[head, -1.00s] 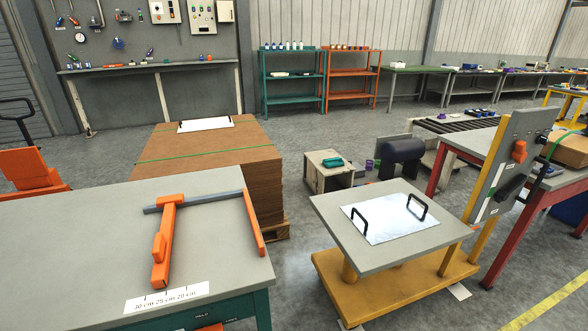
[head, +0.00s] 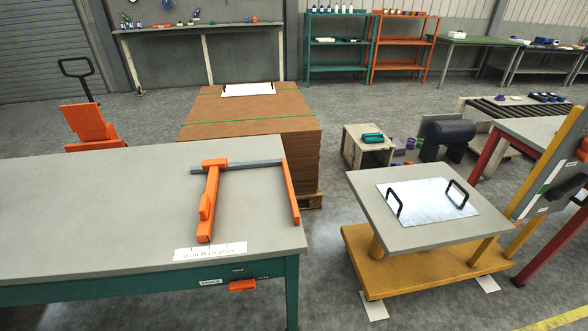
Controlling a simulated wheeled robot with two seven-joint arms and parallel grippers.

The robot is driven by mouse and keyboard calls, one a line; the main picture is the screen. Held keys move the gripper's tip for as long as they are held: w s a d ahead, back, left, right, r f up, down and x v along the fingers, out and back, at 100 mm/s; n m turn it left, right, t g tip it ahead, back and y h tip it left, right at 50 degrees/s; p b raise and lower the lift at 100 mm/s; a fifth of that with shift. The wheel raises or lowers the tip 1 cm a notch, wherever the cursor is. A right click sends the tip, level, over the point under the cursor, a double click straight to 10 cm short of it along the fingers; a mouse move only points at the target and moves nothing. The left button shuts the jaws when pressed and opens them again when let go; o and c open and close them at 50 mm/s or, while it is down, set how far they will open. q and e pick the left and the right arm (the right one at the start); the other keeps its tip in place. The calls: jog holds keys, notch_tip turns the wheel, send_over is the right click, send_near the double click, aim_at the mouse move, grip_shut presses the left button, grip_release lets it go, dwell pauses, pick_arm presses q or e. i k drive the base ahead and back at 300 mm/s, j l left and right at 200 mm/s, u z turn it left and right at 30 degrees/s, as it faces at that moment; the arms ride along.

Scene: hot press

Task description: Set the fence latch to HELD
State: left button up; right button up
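The fence (head: 209,203) is an orange bar lying on the grey-topped table (head: 90,215), joined to a grey rail (head: 238,167) at its far end. A second orange bar (head: 290,192) lies parallel on the right. An orange lever (head: 242,286), which looks like the fence latch, sticks out from the table's green front edge. A pale label (head: 210,282) is left of it and a darker plate (head: 238,269) is above it; their lettering is too small to read surely, so I cannot tell the latch's setting. Neither gripper is in view.
A white scale strip (head: 210,252) lies before the fence. A yellow-based press stand (head: 420,248) with a metal plate (head: 428,202) stands at the right. A brown board stack (head: 245,110) is behind the table. Grey floor is open between table and stand.

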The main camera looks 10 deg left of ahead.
aim_at(241, 285)
jog(key=u, duration=0.9)
